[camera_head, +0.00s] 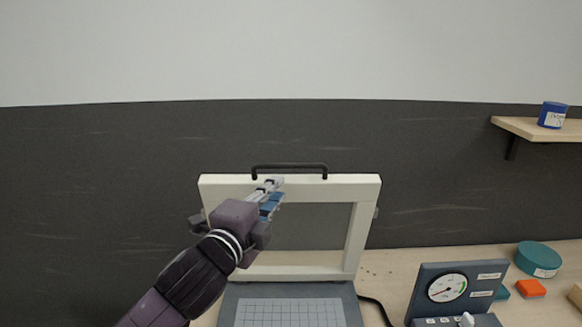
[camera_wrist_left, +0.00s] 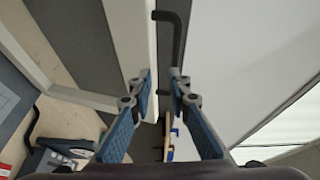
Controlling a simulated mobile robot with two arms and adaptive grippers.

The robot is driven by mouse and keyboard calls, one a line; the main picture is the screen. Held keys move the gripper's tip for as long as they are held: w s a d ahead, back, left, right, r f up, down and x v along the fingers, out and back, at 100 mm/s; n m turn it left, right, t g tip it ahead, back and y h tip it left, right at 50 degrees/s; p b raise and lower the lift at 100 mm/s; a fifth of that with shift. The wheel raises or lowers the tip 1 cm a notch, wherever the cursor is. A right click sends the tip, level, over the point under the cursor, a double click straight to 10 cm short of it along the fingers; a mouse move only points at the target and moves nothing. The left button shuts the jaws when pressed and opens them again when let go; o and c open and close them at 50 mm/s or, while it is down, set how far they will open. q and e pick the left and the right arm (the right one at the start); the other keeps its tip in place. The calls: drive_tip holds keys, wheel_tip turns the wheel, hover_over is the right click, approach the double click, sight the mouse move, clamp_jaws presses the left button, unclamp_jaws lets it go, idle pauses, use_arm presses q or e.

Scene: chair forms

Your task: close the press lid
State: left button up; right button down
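The press lid (camera_head: 361,228) is a cream frame with a grey screen, standing upright and open at the back of the dark press base (camera_head: 230,305). A black handle (camera_head: 290,166) runs along its top edge. My left gripper (camera_head: 272,182) is at the lid's top edge, near the handle's left end. In the left wrist view my left gripper (camera_wrist_left: 160,74) has its fingers apart, with a gap between the tips. The handle (camera_wrist_left: 180,35) shows just beyond the tips, beside the lid's edge (camera_wrist_left: 132,35). I cannot tell whether a finger touches it. My right gripper is not in view.
A gauge box (camera_head: 450,285) stands right of the press, with a black cable (camera_head: 379,305) between them. A teal round tin (camera_head: 538,256) and an orange block (camera_head: 530,288) lie farther right. A wall shelf (camera_head: 540,130) holds a blue can (camera_head: 552,114).

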sight(290, 168)
use_arm(q)
drive_tip(key=shift+m, duration=0.4)
drive_tip(key=w+d+p, duration=0.1)
drive_tip(key=w, duration=0.1)
drive_tip(key=w+d+r+p, duration=0.1)
drive_tip(key=w, duration=0.1)
drive_tip(key=w+d+r, duration=0.1)
drive_tip(key=w, duration=0.1)
drive_tip(key=shift+w+r+p, duration=0.2)
drive_tip(key=shift+w+p, duration=0.05)
drive_tip(key=shift+p, duration=0.15)
drive_tip(key=shift+w+d+f+h, duration=0.1)
drive_tip(key=shift+w+d+h, duration=0.2)
drive_tip(key=shift+w, duration=0.25)
drive_tip(key=shift+c, duration=0.5)
clamp_jaws()
